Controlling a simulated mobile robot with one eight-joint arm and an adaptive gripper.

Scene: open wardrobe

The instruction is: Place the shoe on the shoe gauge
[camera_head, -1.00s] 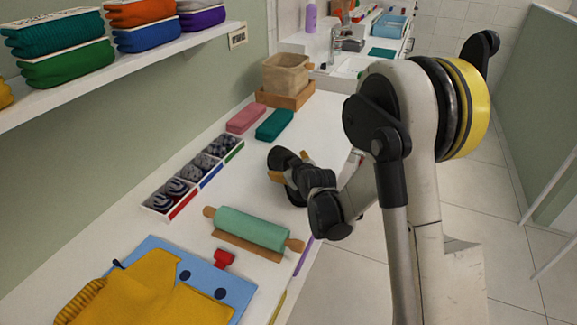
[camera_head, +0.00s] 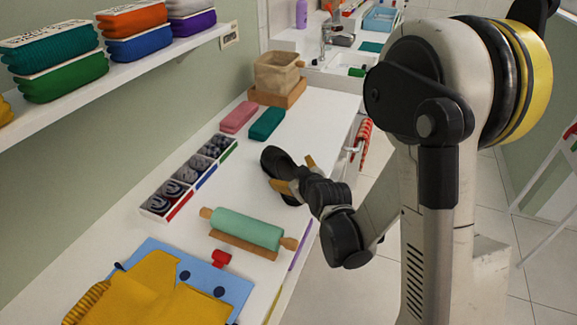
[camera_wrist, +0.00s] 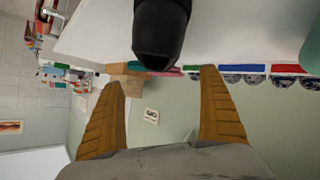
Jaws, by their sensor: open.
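A black shoe (camera_head: 275,163) lies on the white counter, partly hidden behind my gripper. My gripper (camera_head: 297,174) is open, its two tan fingers apart at the near right side of the shoe. In the wrist view, the shoe (camera_wrist: 160,30) shows at the top middle, beyond the gap between my open fingers (camera_wrist: 162,78). Nothing is clearly held. I cannot make out a shoe gauge with certainty in either view.
A green roller (camera_head: 247,228) on a wooden base lies nearer on the counter (camera_head: 302,118). Sock boxes (camera_head: 185,183) line the wall side. Pink (camera_head: 239,117) and teal (camera_head: 267,123) blocks lie farther back. A blue sheet with yellow cloth (camera_head: 140,300) lies in front.

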